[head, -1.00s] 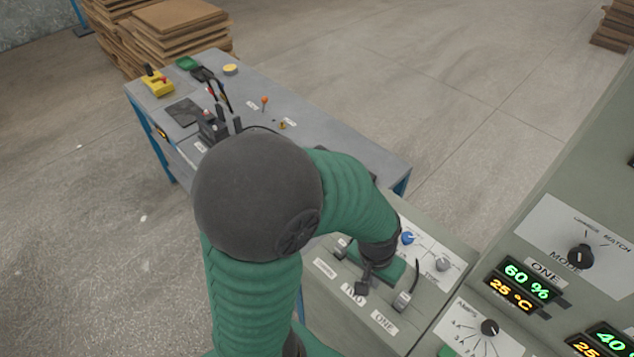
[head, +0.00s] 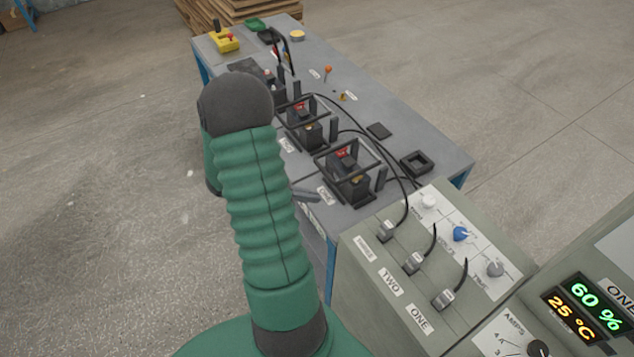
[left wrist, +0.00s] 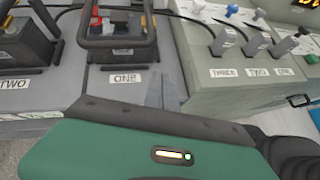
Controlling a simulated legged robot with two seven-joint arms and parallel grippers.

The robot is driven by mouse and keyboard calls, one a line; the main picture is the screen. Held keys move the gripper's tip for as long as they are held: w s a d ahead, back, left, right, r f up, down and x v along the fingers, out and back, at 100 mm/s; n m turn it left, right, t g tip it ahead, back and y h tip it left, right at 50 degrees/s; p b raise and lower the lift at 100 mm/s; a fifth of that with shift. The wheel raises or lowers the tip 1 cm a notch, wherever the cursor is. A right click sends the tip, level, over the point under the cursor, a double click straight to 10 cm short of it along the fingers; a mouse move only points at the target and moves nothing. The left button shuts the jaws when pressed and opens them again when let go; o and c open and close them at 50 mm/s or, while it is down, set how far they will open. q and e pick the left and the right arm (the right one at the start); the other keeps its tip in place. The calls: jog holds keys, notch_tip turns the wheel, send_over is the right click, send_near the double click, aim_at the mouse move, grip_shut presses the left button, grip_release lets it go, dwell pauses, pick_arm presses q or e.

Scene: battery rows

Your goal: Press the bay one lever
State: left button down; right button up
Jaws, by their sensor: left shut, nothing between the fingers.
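The bay one battery (head: 350,182) stands on the bench at its near end, inside a dark frame, behind a ONE label (head: 326,195). A dark upright post (head: 381,178), possibly its lever, stands at its right side. In the left wrist view the bay one frame (left wrist: 118,45) and ONE label (left wrist: 126,78) show at upper left centre. My left gripper (head: 314,196) is shut and empty, mostly hidden behind my arm, just left of the ONE label. In the left wrist view its grey fingers (left wrist: 163,86) appear right of that label. My right gripper is out of view.
A green-grey console (head: 380,300) with plugs labelled ONE and TWO, knobs and cables stands at the bench's near end. Cables arc from the batteries to it. More framed batteries (head: 306,128) stand farther along the bench. A square black holder (head: 417,162) sits at the right.

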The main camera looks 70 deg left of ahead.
pick_arm(q)
jog(key=s+a+n+y, duration=0.3)
jog(key=s+a, duration=0.1)
jog(key=s, duration=0.1)
jog(key=shift+a+t, duration=0.25)
jog(key=shift+t, duration=0.15)
jog(key=shift+f, duration=0.15)
jog(key=x, duration=0.9)
jog(key=shift+d, duration=0.1)
jog(key=shift+w+f, duration=0.1)
jog(key=shift+w, duration=0.5)
jog(key=r, duration=0.2)
jog(key=r+p, duration=0.1)
jog(key=shift+w+r, duration=0.2)
jog(key=shift+r, duration=0.15)
jog(key=shift+a, duration=0.2)
